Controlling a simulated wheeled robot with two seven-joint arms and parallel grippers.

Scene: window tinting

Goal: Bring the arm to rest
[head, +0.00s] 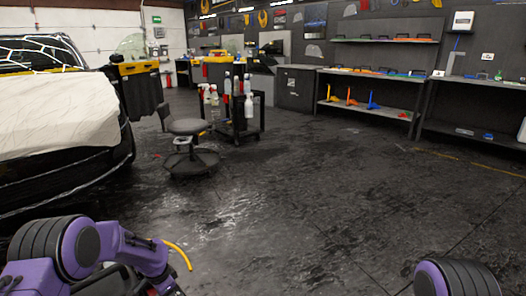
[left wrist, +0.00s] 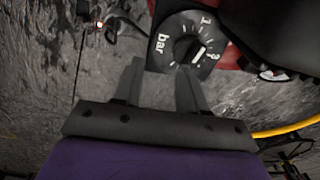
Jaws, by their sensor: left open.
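My left gripper (left wrist: 160,85) is in the left wrist view with its two dark fingers apart and nothing between them. Just beyond its fingertips is a black dial (left wrist: 187,42) marked "bar" with numbers and a white pointer. I cannot tell whether the fingertips touch the dial. In the head view my left arm (head: 90,250) is folded low at the lower left, and its gripper is out of sight. A purple and black part of my right arm (head: 455,278) shows at the lower right edge. My right gripper is not in view.
A car (head: 60,110) with a white cover stands at the left. A stool (head: 188,127) and a bottle cart (head: 238,125) stand mid-floor. Shelves (head: 370,108) line the back wall. A yellow hose (left wrist: 290,128) runs beside my left gripper. The floor ahead (head: 310,200) is clear.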

